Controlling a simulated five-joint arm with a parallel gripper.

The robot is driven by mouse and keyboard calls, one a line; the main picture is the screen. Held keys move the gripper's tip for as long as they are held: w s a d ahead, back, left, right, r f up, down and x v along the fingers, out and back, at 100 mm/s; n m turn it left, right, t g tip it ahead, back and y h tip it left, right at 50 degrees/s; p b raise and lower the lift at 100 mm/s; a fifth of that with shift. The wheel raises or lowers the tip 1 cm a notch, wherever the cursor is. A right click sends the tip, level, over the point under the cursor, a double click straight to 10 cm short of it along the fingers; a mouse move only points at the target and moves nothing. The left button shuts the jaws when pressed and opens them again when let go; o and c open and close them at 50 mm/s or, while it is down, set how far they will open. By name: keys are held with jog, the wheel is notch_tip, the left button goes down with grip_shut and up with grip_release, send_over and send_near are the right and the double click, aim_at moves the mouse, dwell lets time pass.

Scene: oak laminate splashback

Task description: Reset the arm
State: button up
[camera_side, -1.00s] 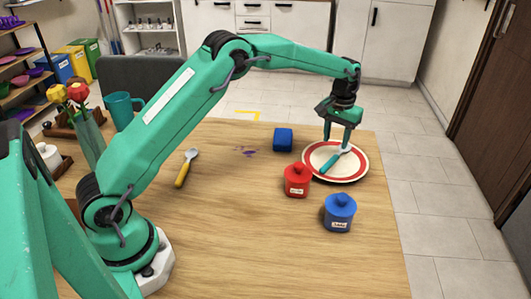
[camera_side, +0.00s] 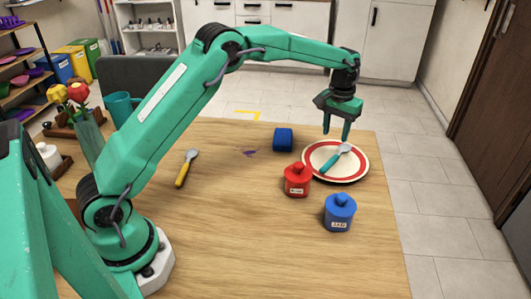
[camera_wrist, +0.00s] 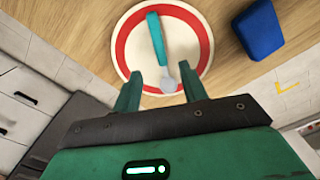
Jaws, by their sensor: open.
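My gripper (camera_side: 337,122) is open and empty above the far part of the plate in the side view. In the wrist view its two fingers (camera_wrist: 160,88) stand apart, with a teal-handled spoon (camera_wrist: 157,40) beyond them. The spoon (camera_side: 335,158) lies on a cream plate with a red ring (camera_side: 353,174). The plate (camera_wrist: 123,50) also shows in the wrist view. The fingers do not appear to touch the spoon or the plate.
A red lidded jar (camera_side: 297,181) and a blue lidded jar (camera_side: 339,213) stand near the plate. A blue block (camera_side: 283,139) lies behind them. The table's front middle is clear.

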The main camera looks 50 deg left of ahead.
jog(key=s+a+r+m+t, duration=0.1)
jog(key=s+r+t, duration=0.2)
jog(key=s+r, duration=1.25)
jog(key=s+a+f+m+t, duration=0.1)
jog(key=s+f+m+t, duration=0.1)
jog(key=s, duration=1.9)
jog(key=shift+s+f, duration=0.2)
jog(key=shift+f, duration=0.1)
